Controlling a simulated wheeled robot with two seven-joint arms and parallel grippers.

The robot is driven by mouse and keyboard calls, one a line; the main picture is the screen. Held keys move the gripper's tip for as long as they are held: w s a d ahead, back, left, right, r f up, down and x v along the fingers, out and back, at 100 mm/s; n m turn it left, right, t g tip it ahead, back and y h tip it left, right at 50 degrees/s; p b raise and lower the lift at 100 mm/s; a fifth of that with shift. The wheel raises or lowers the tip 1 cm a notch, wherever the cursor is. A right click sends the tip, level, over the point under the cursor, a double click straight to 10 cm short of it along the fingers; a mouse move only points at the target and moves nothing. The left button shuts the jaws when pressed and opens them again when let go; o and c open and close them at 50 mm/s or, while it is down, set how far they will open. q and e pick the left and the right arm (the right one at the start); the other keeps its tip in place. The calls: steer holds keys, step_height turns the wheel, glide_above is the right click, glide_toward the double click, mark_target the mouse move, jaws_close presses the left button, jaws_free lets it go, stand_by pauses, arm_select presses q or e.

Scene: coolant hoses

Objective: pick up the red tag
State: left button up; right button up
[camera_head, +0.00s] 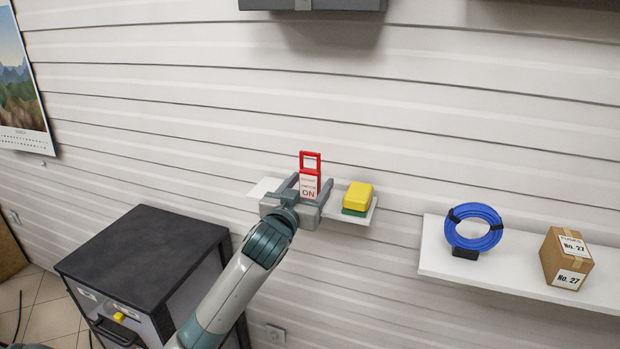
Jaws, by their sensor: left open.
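The red tag (310,161) stands upright on a small white shelf (262,188) on the wall. It has a red loop at its top and a white label with red print, on which "ON" can be read. My left gripper (309,185) is open at the shelf, with one finger on each side of the tag's lower part. I cannot tell whether the fingers touch it. The tag's bottom is hidden behind the gripper body. My right gripper is not in view.
A yellow and green block (357,197) sits close to the right of the gripper on the small shelf. A longer shelf (440,262) at right holds a coiled blue hose (473,242) and a cardboard box (566,258). A dark cabinet (145,255) stands lower left.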

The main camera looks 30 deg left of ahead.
mark_target(308, 172)
arm_select(q)
steer(key=shift+c, duration=0.2)
stand_by(0.3)
steer(key=c, duration=1.1)
steer(key=shift+r, duration=0.2)
steer(key=shift+w+r, duration=0.1)
steer(key=shift+r, duration=0.15)
step_height(308, 172, up, 3)
steer(key=shift+b, duration=0.65)
steer(key=s+d+r, duration=0.1)
steer(key=d+r, duration=0.1)
steer(key=d, duration=0.1)
steer(key=s+d+r+b, duration=0.1)
steer(key=s+d+r, duration=0.1)
steer(key=d, duration=0.2)
steer(key=s+d+r+b, duration=0.1)
steer(key=d+r, duration=0.2)
steer(key=shift+s+d+r, duration=0.1)
steer(key=shift+s+d, duration=0.1)
steer(key=shift+d, duration=0.2)
